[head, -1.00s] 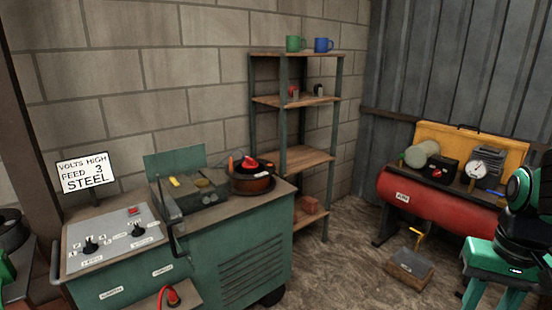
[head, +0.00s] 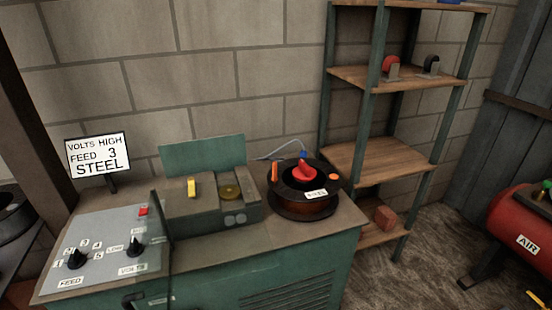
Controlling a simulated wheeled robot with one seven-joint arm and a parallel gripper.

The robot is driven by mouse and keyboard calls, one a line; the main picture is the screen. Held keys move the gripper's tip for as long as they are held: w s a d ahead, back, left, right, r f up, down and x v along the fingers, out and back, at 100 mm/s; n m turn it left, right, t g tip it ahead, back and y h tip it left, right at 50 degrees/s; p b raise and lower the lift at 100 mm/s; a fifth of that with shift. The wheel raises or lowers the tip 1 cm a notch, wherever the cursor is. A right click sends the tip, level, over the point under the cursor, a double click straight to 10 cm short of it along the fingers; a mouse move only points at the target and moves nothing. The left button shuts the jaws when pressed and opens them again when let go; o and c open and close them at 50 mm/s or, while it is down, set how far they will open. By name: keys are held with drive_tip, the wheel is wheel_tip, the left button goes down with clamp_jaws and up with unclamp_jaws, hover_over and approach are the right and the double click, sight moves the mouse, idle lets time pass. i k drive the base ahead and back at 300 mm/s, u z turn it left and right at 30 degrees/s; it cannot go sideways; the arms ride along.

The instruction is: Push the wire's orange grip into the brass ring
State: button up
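A small upright orange piece (head: 275,171), which looks like the wire's orange grip, stands at the left edge of the dark wire spool (head: 304,208). The spool sits on the right end of the green machine's top, with a red knob (head: 305,172) at its centre and a white label in front. The orange piece and the brass piece are apart. My gripper is not in view.
The feeder box's green lid (head: 203,153) stands open, with a yellow lever (head: 191,187) before it. The control panel (head: 105,252) has two black knobs. A wooden shelf unit (head: 380,160) stands right of the machine. A red air tank (head: 522,228) is at the far right.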

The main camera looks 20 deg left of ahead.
sight(274, 164)
drive_tip(key=u, duration=0.65)
drive_tip(key=i, duration=1.1)
drive_tip(key=u, duration=0.75)
